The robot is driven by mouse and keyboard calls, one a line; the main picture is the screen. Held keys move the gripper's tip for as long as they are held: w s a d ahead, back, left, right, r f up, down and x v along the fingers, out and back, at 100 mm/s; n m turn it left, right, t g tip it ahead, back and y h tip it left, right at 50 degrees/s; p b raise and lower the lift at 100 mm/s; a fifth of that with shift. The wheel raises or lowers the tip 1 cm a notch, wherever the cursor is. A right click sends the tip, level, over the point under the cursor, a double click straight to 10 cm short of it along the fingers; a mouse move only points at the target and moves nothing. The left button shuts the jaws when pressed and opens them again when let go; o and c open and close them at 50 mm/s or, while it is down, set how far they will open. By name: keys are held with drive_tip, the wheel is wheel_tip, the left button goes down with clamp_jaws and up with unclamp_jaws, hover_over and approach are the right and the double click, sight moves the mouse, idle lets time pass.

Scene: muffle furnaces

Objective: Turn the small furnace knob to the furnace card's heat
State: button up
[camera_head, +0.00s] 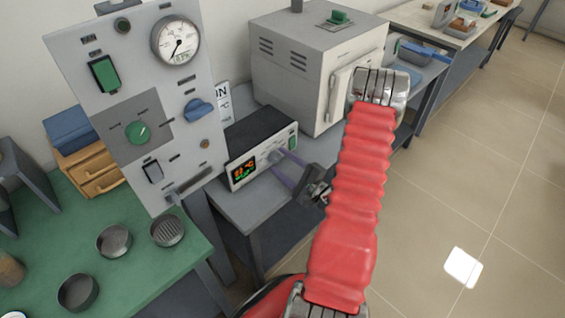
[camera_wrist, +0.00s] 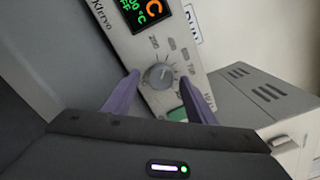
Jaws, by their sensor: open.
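The small furnace knob (camera_wrist: 158,76) is a round grey dial on the front of a control box (camera_head: 262,143). In the wrist view it sits between the two purple fingers of my gripper (camera_wrist: 160,80). The fingers are apart, one on each side of the knob; I cannot tell whether either touches it. In the head view my gripper (camera_head: 277,160) reaches the box's front from the right and partly hides the knob. The lit display (camera_head: 244,171) has orange and green characters; it is cut off in the wrist view (camera_wrist: 146,12). No readable heat card shows.
A grey panel (camera_head: 75,62) with a gauge, blue knob and green dial stands left of the box. A white furnace (camera_head: 290,55) stands behind. A partly hidden sign (camera_head: 223,98) is behind the box. Round tins lie on the green table (camera_head: 150,262). Floor at right is clear.

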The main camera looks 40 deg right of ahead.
drive_tip(key=shift+w, duration=0.15)
drive_tip(key=c, duration=1)
